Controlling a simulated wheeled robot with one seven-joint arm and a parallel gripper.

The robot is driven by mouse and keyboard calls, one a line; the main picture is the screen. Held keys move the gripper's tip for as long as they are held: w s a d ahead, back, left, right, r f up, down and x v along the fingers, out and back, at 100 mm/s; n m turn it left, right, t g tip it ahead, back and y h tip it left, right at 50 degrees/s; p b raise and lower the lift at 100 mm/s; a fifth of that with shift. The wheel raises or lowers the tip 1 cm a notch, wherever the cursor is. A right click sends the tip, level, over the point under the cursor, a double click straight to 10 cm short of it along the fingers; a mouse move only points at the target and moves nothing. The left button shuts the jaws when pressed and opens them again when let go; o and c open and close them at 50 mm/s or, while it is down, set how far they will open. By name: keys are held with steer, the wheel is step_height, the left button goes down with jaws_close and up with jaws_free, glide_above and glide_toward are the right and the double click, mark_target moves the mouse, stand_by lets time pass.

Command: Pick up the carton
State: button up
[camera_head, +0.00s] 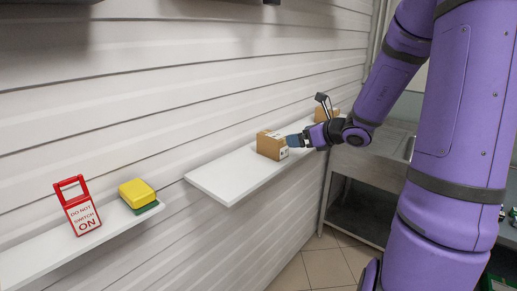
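A second brown carton (321,114) stands farther back, partly hidden behind my wrist.
A nearer white shelf (40,258) holds a red-handled "DO NOT SWITCH ON" sign (82,214) and a yellow-and-green box (137,194). The slatted wall (150,110) runs behind the shelves. A metal bench (365,165) stands at right. The middle shelf's near end is bare.

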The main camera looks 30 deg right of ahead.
mark_target(277, 141)
steer(key=x, duration=0.5)
steer(key=shift+w+f, duration=0.1)
steer(key=shift+x, duration=2.8)
steer(key=shift+f, duration=0.15)
steer(key=c, duration=1.1)
